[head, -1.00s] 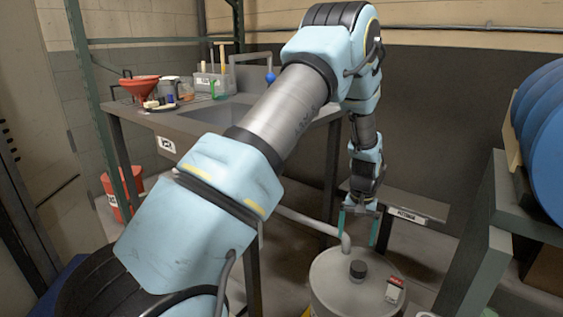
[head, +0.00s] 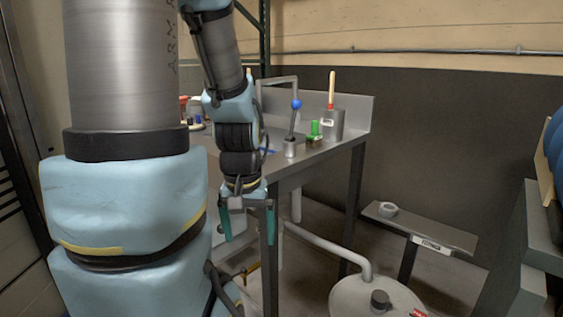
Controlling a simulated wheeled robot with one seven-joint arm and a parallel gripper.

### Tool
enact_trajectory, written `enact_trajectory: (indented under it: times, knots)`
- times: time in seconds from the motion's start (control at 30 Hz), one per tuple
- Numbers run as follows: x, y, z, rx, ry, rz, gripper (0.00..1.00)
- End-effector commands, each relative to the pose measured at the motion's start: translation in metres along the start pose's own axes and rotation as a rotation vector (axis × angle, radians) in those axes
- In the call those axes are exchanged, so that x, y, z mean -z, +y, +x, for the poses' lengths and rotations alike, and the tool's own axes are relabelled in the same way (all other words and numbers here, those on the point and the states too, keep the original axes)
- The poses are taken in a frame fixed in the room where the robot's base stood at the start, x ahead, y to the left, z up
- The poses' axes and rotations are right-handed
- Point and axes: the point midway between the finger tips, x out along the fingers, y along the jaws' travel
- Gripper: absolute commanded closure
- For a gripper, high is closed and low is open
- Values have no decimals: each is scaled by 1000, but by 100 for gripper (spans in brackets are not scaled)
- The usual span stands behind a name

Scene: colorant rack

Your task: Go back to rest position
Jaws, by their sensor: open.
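My gripper (head: 248,228) hangs pointing down in the head view, left of the middle, in front of the near side of the grey sink table (head: 315,160). Its two green fingers are apart and nothing shows between them. My arm fills the left of the view and hides much of the table and what stands on it.
On the table stand a blue-balled stick in a small cup (head: 292,147), a green item (head: 315,130) and a grey container with a wooden handle (head: 331,120). A drum (head: 350,298) with a black cap stands at the bottom right. A low shelf (head: 440,232) bears a white ring (head: 388,209). Blue discs (head: 556,170) are at the right edge.

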Motion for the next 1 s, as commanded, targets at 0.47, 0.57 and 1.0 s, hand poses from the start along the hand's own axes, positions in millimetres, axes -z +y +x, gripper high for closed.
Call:
enact_trajectory:
  times: [0.47, 0.57, 1.0]
  knots:
    - [17, 1, -116, 0, -2, 1, 2]
    - [18, 1, -126, 0, -2, 1, 2]
    - [19, 1, -129, 0, -2, 1, 2]
